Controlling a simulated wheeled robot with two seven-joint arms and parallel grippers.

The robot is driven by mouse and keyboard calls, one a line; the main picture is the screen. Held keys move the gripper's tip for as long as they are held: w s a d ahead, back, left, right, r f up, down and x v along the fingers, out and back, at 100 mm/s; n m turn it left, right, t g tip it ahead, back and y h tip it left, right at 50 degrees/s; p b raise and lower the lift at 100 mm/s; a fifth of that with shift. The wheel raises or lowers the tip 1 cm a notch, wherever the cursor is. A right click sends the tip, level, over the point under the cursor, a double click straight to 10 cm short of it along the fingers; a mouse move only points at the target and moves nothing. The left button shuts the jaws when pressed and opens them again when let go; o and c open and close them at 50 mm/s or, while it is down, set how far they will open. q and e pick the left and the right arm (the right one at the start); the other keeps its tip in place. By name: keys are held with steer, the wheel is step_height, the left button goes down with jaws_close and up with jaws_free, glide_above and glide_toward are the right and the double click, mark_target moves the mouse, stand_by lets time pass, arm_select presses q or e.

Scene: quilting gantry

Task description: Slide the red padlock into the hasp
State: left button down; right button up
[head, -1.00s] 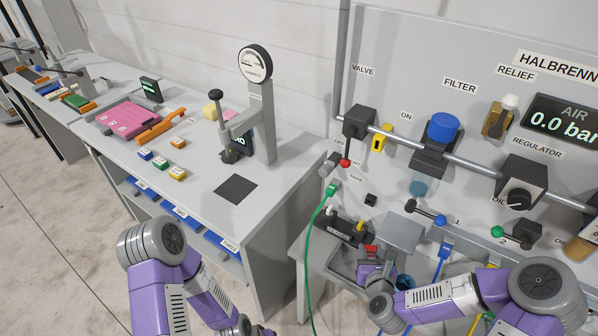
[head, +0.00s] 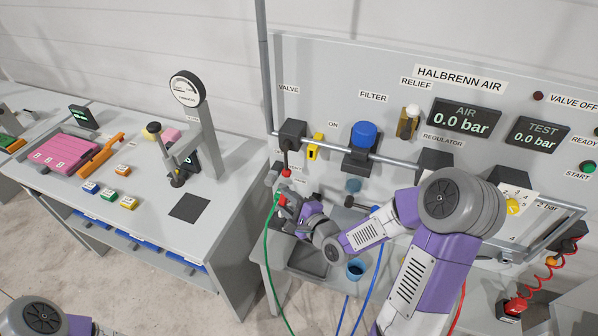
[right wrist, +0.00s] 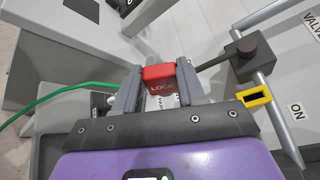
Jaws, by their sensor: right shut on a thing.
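The red padlock (right wrist: 159,79), marked LOCK, sits between the fingers of my right gripper (right wrist: 157,88), which is shut on it. In the head view, my right gripper (head: 284,206) is below the valve lever, and a small red part of the padlock (head: 282,200) shows there. A yellow slotted piece (head: 315,147), which looks like the hasp, is on the panel beside the valve, above and right of the gripper. It also shows in the right wrist view (right wrist: 254,98), right of the padlock and apart from it. My left gripper is out of view.
The black valve (head: 291,133) with its red-tipped lever (head: 286,172) is on the pipe (head: 400,158) just above my right gripper. A green hose (head: 266,262) hangs close by. A bench (head: 225,215) is to the left.

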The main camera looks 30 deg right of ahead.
steer(key=s+d+r+n+t+y+p, duration=0.1)
steer(key=s+d+r+n+y+p, duration=0.1)
steer(key=r+n, duration=0.5)
steer(key=shift+s+r+y+p, duration=0.2)
steer(key=shift+s+y+p, duration=0.55)
steer(key=shift+p, duration=0.4)
steer(key=shift+w, duration=0.1)
steer(key=shift+w+d+p, duration=0.55)
steer(key=shift+w+d, duration=0.4)
steer(key=shift+d, duration=0.2)
steer(key=shift+w+d+p, duration=0.5)
steer(key=shift+w+d, duration=0.4)
steer(key=shift+d, duration=0.2)
steer(key=shift+p, duration=0.6)
